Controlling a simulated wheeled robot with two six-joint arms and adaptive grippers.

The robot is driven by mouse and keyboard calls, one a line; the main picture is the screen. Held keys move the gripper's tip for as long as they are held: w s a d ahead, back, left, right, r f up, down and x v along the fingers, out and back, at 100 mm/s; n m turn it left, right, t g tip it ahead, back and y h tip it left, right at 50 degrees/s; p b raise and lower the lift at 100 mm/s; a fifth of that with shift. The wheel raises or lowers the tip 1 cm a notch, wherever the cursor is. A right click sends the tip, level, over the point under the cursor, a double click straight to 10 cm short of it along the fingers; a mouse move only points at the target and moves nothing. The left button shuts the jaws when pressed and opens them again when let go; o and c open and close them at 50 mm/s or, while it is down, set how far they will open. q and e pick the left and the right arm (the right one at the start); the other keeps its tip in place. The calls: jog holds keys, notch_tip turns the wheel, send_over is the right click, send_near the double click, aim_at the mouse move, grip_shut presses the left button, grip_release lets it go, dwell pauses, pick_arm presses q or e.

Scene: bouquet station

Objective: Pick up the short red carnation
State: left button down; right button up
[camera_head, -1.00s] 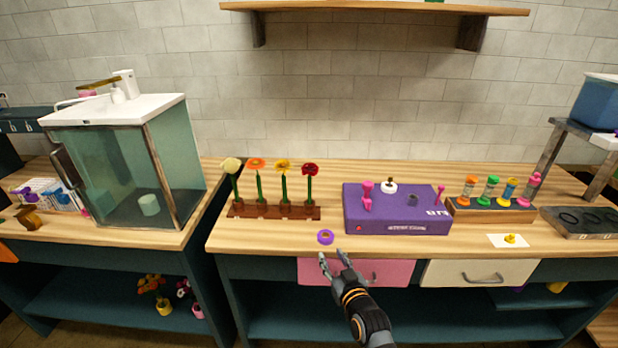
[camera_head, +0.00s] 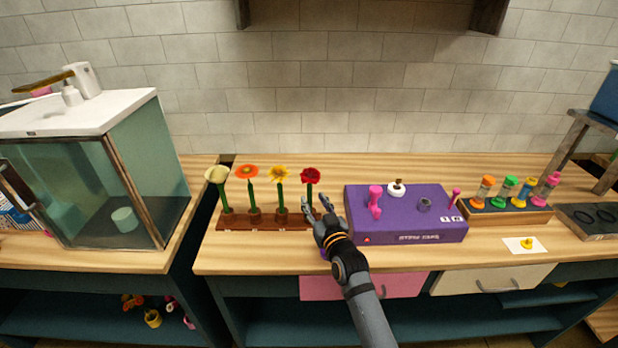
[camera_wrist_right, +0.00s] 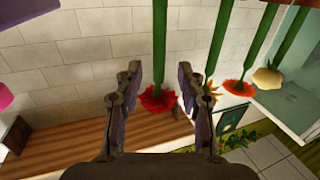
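The short red carnation (camera_head: 311,175) stands upright on a green stem at the right end of the brown rack (camera_head: 232,222). My right gripper (camera_head: 318,207) is open beside its stem, low near the rack's right end. In the right wrist view, which looks upside down, the red flower (camera_wrist_right: 157,99) and its stem appear between the two spread fingers of my right gripper (camera_wrist_right: 159,68). Neither finger visibly closes on the stem. My left gripper is not in view.
A yellow flower (camera_head: 279,173), an orange flower (camera_head: 247,171) and a pale flower (camera_head: 216,174) stand left in the same rack. A purple box (camera_head: 400,228) with pink knobs is close right of my gripper. A glass cabinet (camera_head: 75,185) stands at left.

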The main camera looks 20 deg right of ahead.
aim_at(311, 195)
jog(key=shift+w+r, duration=0.1)
jog(key=shift+w, duration=0.2)
jog(key=w, duration=0.1)
jog(key=w+p, duration=0.1)
jog(key=w, duration=0.1)
jog(key=shift+w+f, duration=0.25)
jog(key=shift+w, duration=0.15)
jog(key=shift+w+f, duration=0.2)
jog(key=shift+w, duration=0.2)
jog(key=shift+s+r, duration=0.15)
jog(key=shift+c, duration=1.8)
grip_shut()
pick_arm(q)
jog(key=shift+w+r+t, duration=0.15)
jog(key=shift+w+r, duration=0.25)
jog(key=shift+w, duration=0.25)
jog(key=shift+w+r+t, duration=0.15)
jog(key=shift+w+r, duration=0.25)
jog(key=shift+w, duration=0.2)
